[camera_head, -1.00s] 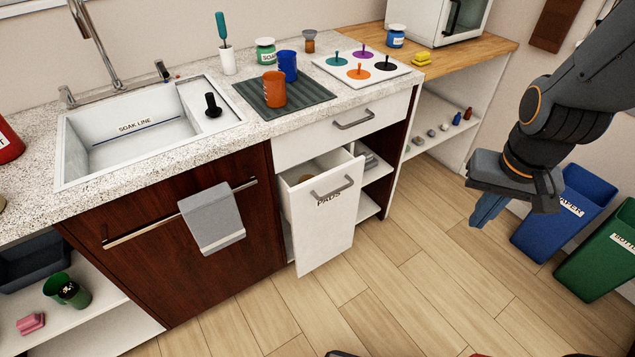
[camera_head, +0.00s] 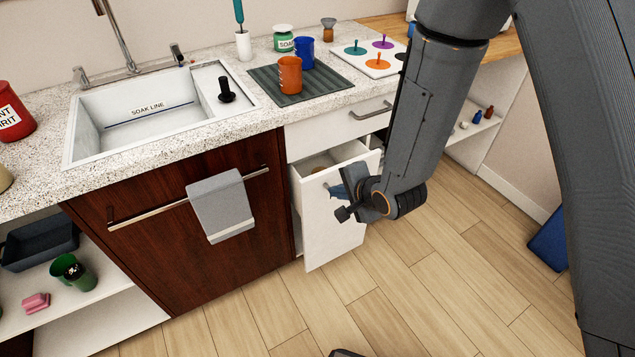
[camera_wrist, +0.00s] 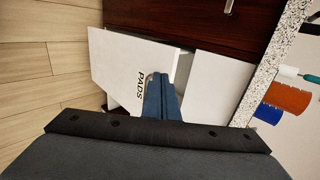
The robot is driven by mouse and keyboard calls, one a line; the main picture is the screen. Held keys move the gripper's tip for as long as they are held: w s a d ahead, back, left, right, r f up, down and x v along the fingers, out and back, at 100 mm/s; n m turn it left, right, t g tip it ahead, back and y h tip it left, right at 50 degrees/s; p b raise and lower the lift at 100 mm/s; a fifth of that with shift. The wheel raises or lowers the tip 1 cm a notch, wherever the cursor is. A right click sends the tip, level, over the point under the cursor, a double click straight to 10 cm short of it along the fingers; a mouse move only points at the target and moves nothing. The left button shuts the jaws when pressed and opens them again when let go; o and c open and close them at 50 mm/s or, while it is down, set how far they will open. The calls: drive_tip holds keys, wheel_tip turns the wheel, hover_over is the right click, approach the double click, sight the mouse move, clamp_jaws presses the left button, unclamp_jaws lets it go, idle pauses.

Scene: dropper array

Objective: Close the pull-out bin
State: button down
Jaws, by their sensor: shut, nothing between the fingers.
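The pull-out bin (camera_head: 333,235) is a white front under the counter, standing out from the cabinet with its top gap showing. In the wrist view its front (camera_wrist: 120,66) bears the word PADS. My gripper (camera_head: 338,191) is shut and empty in front of the bin's upper part, by the handle. In the wrist view its blue fingers (camera_wrist: 158,88) point at the bin front close to the handle. Most of the handle is hidden by the gripper, and I cannot tell whether the fingers touch it.
A white drawer (camera_head: 335,131) above the bin is shut. A grey towel (camera_head: 221,207) hangs on a rail to the left. The counter holds an orange mug (camera_head: 290,75) and a blue mug (camera_head: 304,54). The wooden floor (camera_head: 420,290) before the bin is clear.

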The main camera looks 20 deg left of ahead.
sight(312, 182)
drive_tip(key=shift+w+a+r+p+x, duration=0.2)
drive_tip(key=shift+r+p+x, duration=0.2)
drive_tip(key=shift+x, duration=1.55)
drive_tip(key=shift+w+a+r+p+x, duration=0.25)
drive_tip(key=shift+p+x, duration=0.15)
drive_tip(key=shift+x, duration=1.55)
drive_tip(key=shift+w+a+r+p+x, duration=0.2)
drive_tip(key=shift+r+p+x, duration=0.2)
drive_tip(key=shift+x, duration=1.55)
